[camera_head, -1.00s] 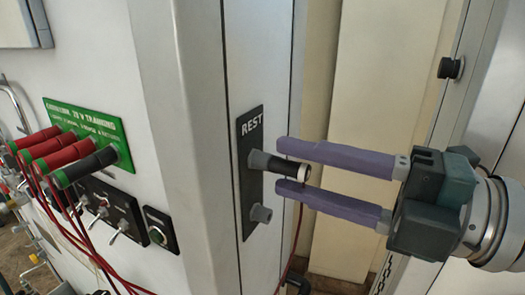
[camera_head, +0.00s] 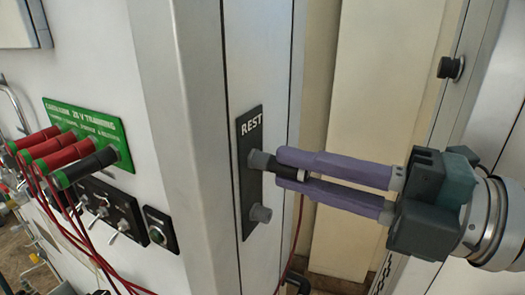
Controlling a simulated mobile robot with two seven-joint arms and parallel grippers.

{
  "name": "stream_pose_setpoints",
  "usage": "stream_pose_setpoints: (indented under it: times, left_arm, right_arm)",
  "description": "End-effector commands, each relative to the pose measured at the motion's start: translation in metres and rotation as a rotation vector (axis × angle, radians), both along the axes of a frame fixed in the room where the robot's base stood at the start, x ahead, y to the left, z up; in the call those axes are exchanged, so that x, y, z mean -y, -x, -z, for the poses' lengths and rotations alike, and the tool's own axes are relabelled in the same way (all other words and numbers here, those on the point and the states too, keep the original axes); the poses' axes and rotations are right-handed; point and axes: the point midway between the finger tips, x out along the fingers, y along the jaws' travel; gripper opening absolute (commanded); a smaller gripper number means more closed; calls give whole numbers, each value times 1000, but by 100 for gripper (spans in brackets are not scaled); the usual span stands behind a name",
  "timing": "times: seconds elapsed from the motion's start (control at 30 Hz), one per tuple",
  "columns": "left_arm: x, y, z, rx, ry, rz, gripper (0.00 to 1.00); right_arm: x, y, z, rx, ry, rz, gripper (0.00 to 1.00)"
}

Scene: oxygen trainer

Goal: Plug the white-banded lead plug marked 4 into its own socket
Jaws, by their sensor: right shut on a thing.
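The white-banded lead plug (camera_head: 286,174) is black and sits in the upper holder of the dark REST plate (camera_head: 246,206). Its red lead hangs down below my gripper. My right gripper (camera_head: 283,168) comes in from the right with its purple fingers shut on the plug, which hides most of the plug and its white band. No mark 4 is readable. Several plugs, red and black, stand in the green panel (camera_head: 108,124) at the left; I cannot make out a free socket there. My left gripper is not in view.
Black switch panels (camera_head: 118,214) lie below the green panel. Red leads (camera_head: 75,235) hang at lower left. The grey cabinet corner (camera_head: 195,150) stands between the green panel and the REST plate.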

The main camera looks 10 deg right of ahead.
Motion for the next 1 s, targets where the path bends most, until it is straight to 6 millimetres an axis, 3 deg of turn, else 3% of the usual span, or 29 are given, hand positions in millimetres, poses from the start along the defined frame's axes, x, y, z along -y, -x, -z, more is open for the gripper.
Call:
stream_pose_setpoints:
  times: [1.0]
  left_arm:
    - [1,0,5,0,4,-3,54]
  right_arm:
    - [37,25,1,-1,1,0,0]
